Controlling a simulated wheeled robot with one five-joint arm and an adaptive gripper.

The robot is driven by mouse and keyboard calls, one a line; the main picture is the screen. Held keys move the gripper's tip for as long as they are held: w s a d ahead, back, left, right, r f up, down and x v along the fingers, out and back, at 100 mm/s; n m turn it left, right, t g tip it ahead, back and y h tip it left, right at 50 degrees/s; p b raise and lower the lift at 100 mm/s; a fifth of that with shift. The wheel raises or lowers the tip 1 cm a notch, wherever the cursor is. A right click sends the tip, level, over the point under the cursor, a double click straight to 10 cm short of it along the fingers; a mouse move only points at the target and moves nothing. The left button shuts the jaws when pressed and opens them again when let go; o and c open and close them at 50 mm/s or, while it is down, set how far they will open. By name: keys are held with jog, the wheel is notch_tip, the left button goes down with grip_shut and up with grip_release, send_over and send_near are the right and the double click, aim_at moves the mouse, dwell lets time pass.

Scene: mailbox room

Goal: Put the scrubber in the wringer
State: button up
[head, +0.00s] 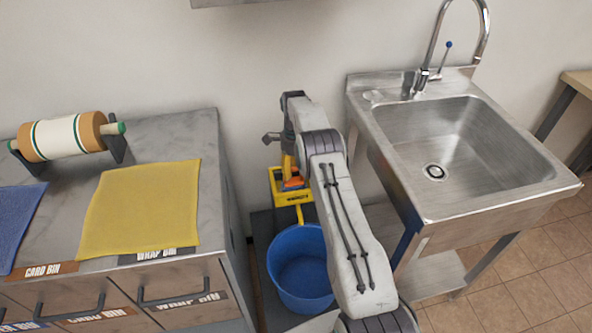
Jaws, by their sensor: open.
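The yellow wringer (279,190) sits at the far end of the blue bucket (301,268), in the gap between the cabinet and the sink. An orange item (293,183), likely the scrubber, shows within the wringer's outline, with a yellow upright part (288,163) just above it. My arm covers their right side, so I cannot tell how deep the orange item sits. My gripper (282,139) is open, just above the yellow upright part. One dark finger sticks out to the left; the other is mostly hidden. I see nothing held in it.
A grey cabinet (186,131) at left bears a yellow cloth (140,207), a blue cloth (18,222) and a paper roll (65,137). A steel sink (455,150) with a tall faucet (430,55) stands close on the right. The gap between them is narrow.

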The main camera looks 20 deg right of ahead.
jog(key=shift+r, duration=0.1)
jog(key=r, duration=0.2)
jog(key=r+p, duration=0.1)
jog(key=r, duration=0.3)
jog(key=shift+w+p, duration=0.35)
jog(key=shift+r+p, duration=0.6)
jog(key=shift+r, duration=0.3)
jog(key=s+a+r+n+t, duration=0.1)
jog(key=s+a+r+n, duration=0.3)
jog(key=s, duration=0.9)
jog(key=s+a+r+n+t, duration=0.2)
jog(key=s+a+r+n, duration=0.2)
jog(key=s+r+n, duration=0.5)
jog(key=s+a+r+n+t, duration=0.1)
jog(key=s+a+r+n, duration=0.3)
jog(key=s, duration=1.2)
jog(key=shift+s+a+r+n, duration=0.3)
jog(key=shift+r+n, duration=1.1)
jog(key=shift+n, duration=0.3)
jog(key=shift+r, duration=0.1)
